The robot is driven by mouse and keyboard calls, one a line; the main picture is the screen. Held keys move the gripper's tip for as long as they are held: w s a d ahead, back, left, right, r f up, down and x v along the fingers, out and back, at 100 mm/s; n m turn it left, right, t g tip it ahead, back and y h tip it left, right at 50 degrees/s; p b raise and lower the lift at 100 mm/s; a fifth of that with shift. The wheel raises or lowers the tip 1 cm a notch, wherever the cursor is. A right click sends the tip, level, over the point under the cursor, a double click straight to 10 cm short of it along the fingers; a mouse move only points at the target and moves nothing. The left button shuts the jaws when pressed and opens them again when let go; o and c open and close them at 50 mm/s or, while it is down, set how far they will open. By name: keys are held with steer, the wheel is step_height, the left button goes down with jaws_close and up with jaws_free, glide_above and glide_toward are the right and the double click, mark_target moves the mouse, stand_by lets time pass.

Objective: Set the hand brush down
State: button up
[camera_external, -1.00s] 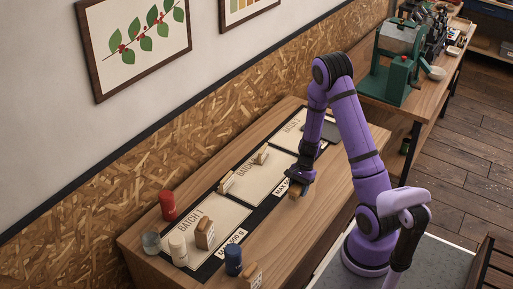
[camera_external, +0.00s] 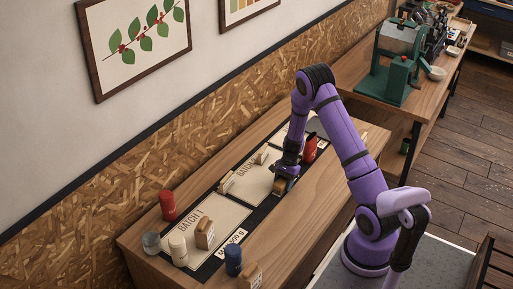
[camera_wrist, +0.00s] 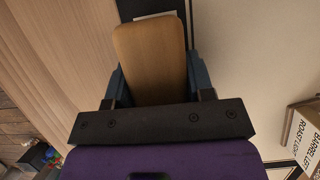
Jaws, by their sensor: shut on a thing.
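The hand brush (camera_external: 281,186) shows as a tan wooden block. My gripper (camera_external: 284,178) is shut on it, over the black strip at the front edge of the middle batch card (camera_external: 254,180). In the wrist view, the brush's smooth wooden back (camera_wrist: 150,60) sits between the two dark blue-grey fingers of my gripper (camera_wrist: 158,85). Its bristles are hidden, and I cannot tell whether it touches the surface.
On the bench (camera_external: 290,225) stand a red canister (camera_external: 309,150) close right of my gripper, another red canister (camera_external: 168,205), a glass (camera_external: 151,241), a cream canister (camera_external: 178,249), a blue canister (camera_external: 233,260) and brown bags (camera_external: 205,235). The bench's front strip is mostly clear.

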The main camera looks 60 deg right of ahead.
steer(key=o, duration=1)
steer(key=shift+f, duration=0.1)
steer(key=shift+c, duration=0.2)
